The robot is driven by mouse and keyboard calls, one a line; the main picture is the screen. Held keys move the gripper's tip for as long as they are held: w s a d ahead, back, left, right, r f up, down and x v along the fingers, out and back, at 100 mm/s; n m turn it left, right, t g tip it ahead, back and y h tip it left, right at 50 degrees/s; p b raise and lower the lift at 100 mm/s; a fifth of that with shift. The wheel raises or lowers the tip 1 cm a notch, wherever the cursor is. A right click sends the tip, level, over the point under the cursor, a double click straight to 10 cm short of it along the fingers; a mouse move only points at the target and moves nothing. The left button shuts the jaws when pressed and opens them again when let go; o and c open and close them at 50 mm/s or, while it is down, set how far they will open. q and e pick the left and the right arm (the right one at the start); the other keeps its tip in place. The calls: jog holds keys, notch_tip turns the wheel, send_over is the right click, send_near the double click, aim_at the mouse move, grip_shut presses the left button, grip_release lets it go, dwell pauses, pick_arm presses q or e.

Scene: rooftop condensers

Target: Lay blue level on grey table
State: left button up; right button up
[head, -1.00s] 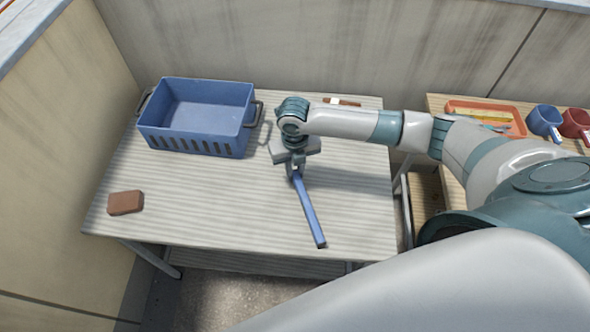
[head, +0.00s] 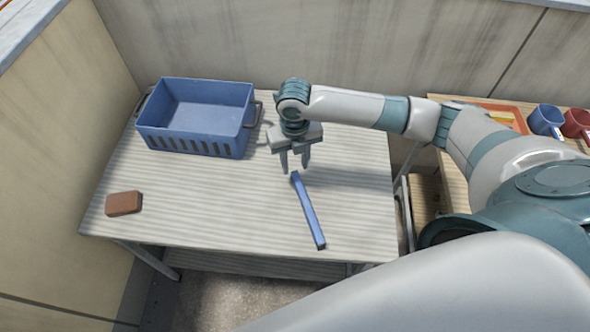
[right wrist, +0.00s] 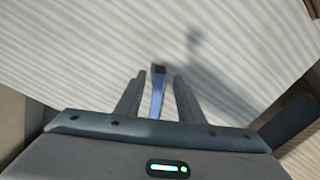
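The blue level (head: 309,212) is a long blue bar lying on the grey table (head: 215,205), right of its middle, pointing toward the front edge. My right gripper (head: 295,170) is open above the level's far end and apart from it in the head view. In the right wrist view the level (right wrist: 157,97) shows between the two spread fingers (right wrist: 153,97), with the table surface beyond. My left gripper is not in view.
A blue crate (head: 243,142) stands at the table's back left. A brown block (head: 124,203) lies near the left edge. A wooden table at the right holds an orange tray (head: 522,112), a blue mug (head: 545,121) and a red mug (head: 577,124).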

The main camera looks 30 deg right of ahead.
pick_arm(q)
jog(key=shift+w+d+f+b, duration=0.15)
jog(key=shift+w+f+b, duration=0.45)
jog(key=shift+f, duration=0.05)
pick_arm(e)
notch_tip(320, 180, up, 7)
jog(key=shift+r, duration=0.1)
